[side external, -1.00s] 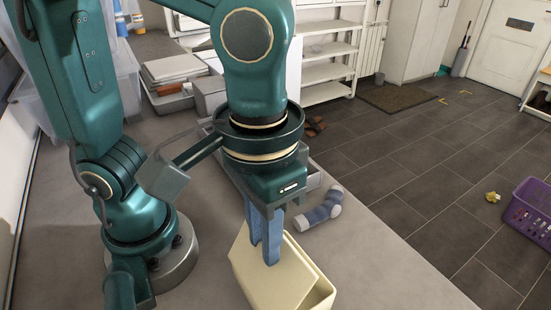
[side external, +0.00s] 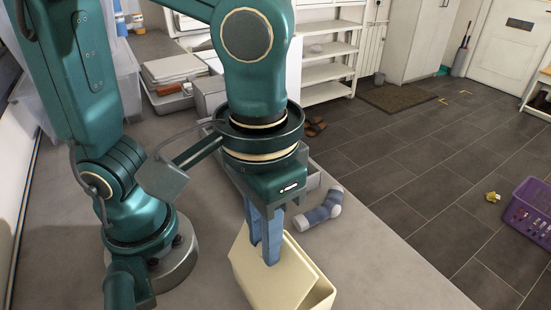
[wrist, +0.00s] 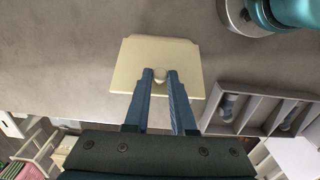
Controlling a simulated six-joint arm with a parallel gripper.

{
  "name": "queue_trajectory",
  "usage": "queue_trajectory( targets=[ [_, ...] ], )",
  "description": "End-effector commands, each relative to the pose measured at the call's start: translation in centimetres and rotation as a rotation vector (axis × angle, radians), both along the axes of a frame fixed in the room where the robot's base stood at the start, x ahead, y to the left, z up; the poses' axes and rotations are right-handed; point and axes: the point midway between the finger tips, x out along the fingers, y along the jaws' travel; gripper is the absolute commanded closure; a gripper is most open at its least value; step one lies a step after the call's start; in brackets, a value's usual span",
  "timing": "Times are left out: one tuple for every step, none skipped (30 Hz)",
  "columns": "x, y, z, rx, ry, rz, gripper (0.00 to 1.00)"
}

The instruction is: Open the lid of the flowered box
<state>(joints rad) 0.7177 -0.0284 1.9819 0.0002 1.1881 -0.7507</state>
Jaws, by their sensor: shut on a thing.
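A cream box (side external: 322,299) stands on the counter at the bottom middle of the side view, cut off by the lower edge. No flower pattern shows on its visible faces. Its cream lid (side external: 292,277) looks tilted, with a gap along the right side. My gripper (side external: 270,262) points down at the lid, and its blue fingers hide part of it. In the wrist view, the lid (wrist: 187,58) fills the upper middle, and my gripper (wrist: 160,76) is shut on its small round knob (wrist: 160,73).
A purple basket (side external: 530,212) stands on the floor. The counter right of the box is clear.

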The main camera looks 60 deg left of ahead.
Motion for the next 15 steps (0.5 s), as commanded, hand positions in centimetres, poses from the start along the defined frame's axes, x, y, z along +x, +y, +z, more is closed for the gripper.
queue_trajectory(
  targets=[
    [0.00,-0.01,0.01,0.000,0.000,0.000,1.00],
    [0.00,-0.01,0.01,0.000,0.000,0.000,1.00],
    [0.00,-0.01,0.01,0.000,0.000,0.000,1.00],
    [0.00,-0.01,0.01,0.000,0.000,0.000,1.00],
    [0.00,-0.01,0.01,0.000,0.000,0.000,1.00],
    [0.00,-0.01,0.01,0.000,0.000,0.000,1.00],
    [0.00,-0.01,0.01,0.000,0.000,0.000,1.00],
    [-0.01,-0.01,0.01,0.000,0.000,0.000,1.00],
    [-0.04,-0.01,0.01,0.000,-0.002,0.000,1.00],
    [-0.09,-0.02,0.02,0.000,-0.006,-0.001,1.00],
    [-0.18,-0.03,0.03,0.001,-0.012,-0.002,1.00],
    [-0.34,-0.01,0.06,0.004,-0.024,-0.004,1.00],
    [-0.52,-0.02,0.08,0.005,-0.036,-0.005,1.00],
    [-0.71,-0.03,0.10,0.007,-0.050,-0.007,1.00],
    [-0.95,-0.06,0.15,0.006,-0.075,-0.009,1.00]
  ],
)
